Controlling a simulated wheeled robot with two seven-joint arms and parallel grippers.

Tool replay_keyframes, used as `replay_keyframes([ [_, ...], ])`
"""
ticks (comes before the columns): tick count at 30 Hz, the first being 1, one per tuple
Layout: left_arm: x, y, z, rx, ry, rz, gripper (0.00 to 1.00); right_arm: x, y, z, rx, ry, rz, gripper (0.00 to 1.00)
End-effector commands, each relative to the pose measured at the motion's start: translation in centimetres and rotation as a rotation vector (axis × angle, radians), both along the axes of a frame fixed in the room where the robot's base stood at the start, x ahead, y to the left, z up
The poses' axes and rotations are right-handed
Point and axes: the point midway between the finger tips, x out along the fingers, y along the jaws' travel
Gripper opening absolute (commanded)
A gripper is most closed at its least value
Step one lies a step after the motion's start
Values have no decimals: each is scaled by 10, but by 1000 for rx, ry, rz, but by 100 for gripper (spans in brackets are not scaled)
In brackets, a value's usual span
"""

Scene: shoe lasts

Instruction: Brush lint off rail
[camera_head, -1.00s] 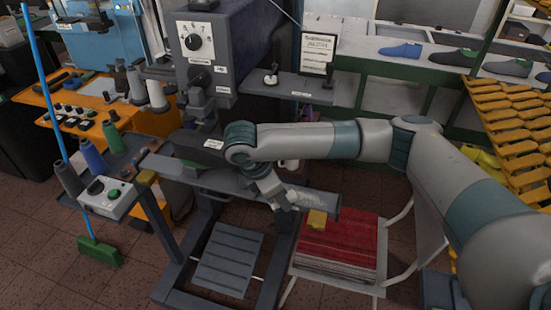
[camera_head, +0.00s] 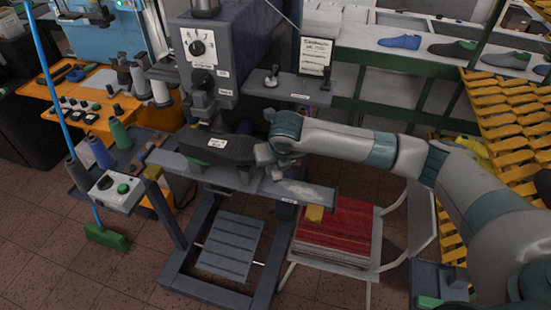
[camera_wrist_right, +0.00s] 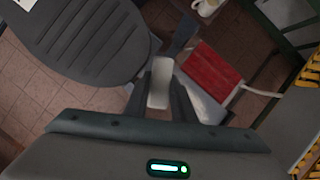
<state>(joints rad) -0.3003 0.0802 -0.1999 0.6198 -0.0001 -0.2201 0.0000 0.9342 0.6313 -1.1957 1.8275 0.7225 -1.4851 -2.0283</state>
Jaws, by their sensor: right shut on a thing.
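The grey rail (camera_head: 255,182) runs across the front of the machine. A pale, lint-like patch (camera_head: 298,189) shows on its right part. My right gripper (camera_head: 268,155) is at the right end of the dark ribbed pad (camera_head: 222,146), above the rail. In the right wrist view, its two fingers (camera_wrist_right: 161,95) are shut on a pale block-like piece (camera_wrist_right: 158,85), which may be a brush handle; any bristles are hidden. The pad also shows in that view (camera_wrist_right: 85,40), left of the fingers. My left gripper is out of view.
A control box (camera_head: 118,190) and spools (camera_head: 100,150) stand left. Yellow slatted racks (camera_head: 505,130) stand at the right.

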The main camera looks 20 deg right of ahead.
Motion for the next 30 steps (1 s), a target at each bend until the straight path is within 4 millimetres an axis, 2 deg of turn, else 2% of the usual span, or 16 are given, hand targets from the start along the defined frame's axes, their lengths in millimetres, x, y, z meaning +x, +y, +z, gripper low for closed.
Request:
replay_keyframes([
  [3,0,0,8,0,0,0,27,5,-2,4,1,2,93,5],
  [10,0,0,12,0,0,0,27,10,-3,5,1,2,206,5],
  [30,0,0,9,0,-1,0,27,11,-3,1,0,2,230,5],
])
